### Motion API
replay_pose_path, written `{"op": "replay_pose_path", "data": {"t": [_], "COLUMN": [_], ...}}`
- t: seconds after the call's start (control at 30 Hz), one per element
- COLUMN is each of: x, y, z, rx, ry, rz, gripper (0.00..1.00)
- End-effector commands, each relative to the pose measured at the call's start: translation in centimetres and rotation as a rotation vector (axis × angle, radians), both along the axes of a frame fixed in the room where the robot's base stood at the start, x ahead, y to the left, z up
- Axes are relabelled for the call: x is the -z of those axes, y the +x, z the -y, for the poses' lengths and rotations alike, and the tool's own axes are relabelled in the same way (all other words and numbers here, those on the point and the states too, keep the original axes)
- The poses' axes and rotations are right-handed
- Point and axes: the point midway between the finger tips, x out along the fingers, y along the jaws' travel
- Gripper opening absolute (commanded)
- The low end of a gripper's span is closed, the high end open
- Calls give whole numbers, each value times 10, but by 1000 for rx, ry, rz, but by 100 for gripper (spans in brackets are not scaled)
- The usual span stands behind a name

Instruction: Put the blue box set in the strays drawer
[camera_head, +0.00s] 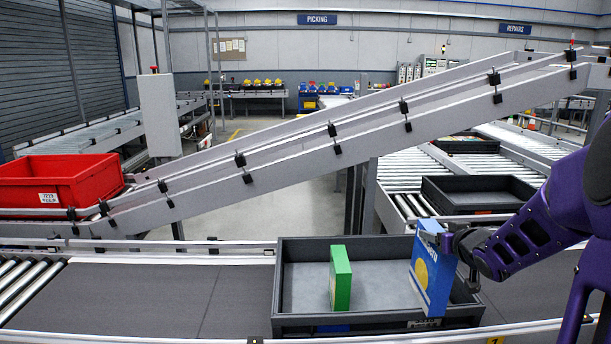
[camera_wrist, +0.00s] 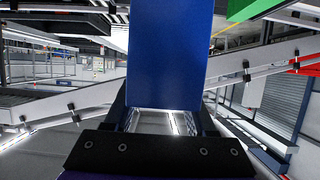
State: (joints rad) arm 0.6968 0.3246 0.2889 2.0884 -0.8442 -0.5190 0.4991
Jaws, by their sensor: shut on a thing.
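The blue box set (camera_head: 427,275) stands upright at the right end of a dark grey tray (camera_head: 380,323). It has a yellow disc and white lettering. My gripper (camera_head: 440,240) is shut on its upper right edge. I cannot tell whether the box touches the tray floor. In the wrist view the blue box (camera_wrist: 174,55) fills the space between my two fingers (camera_wrist: 165,108). No container in view is marked as the strays drawer that I can read.
A green box (camera_head: 340,278) stands upright in the same tray, left of the blue box, with a gap between. The tray sits on a dark conveyor belt (camera_head: 140,295). A sloping rail (camera_head: 290,145) crosses behind. A red bin (camera_head: 60,180) and another dark tray (camera_head: 480,192) stand further off.

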Motion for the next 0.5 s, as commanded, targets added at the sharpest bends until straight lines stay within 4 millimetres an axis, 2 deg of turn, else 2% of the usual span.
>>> {"op": "replay_pose_path", "data": {"t": [0.27, 0.5], "x": [6, 18], "y": [-12, -30], "z": [-24, -60], "rx": [-38, -94], "ry": [0, 1], "rz": [2, 1], "gripper": [0, 0]}}
